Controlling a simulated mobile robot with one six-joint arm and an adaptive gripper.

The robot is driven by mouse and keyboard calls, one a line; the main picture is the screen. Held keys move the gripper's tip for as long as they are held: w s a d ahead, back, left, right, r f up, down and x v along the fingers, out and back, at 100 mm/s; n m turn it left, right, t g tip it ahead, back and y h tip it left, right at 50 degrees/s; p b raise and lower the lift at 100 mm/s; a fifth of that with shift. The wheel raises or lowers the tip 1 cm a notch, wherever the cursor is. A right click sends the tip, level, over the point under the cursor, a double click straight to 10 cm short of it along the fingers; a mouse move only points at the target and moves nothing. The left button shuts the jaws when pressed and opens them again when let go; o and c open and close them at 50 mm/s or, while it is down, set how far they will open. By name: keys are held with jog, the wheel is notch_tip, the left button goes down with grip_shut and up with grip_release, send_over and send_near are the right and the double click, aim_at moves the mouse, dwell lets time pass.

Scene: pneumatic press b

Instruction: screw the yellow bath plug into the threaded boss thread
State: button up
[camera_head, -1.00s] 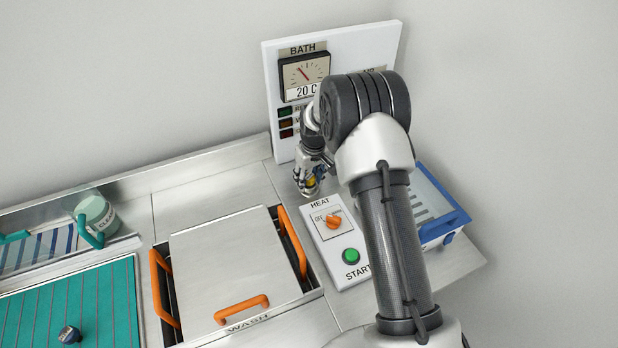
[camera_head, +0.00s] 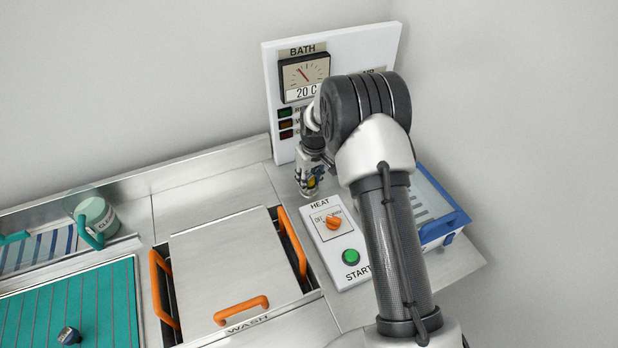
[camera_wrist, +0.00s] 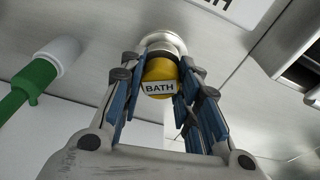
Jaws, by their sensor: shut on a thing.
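The yellow bath plug (camera_wrist: 160,72), with a white BATH label, sits between the fingers of my gripper (camera_wrist: 158,92) in the wrist view. My gripper is shut on it. A pale round boss (camera_wrist: 163,42) shows just beyond the plug, in line with it. The plug's far end meets or overlaps the boss, and I cannot tell how deep any thread is engaged. In the head view my gripper (camera_head: 309,184) points down at the steel deck behind the HEAT panel, with a little yellow showing between its fingers.
The HEAT panel (camera_head: 333,247) with orange knob and green START button stands close in front of my gripper. The BATH gauge board (camera_head: 290,135) rises behind it. A lidded wash tank (camera_head: 235,262) is to the left. A green-and-white pipe (camera_wrist: 40,75) shows left in the wrist view.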

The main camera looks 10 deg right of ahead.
jog(key=shift+f+m, duration=0.1)
jog(key=shift+m, duration=0.2)
jog(key=shift+s+m, duration=0.1)
jog(key=shift+m, duration=0.6)
jog(key=shift+f+m+h, duration=0.1)
jog(key=shift+m+h, duration=0.2)
jog(key=shift+m, duration=0.6)
jog(key=shift+s+m, duration=0.1)
jog(key=shift+m, duration=0.7)
jog(key=shift+f+m, duration=0.1)
jog(key=shift+m, duration=0.8)
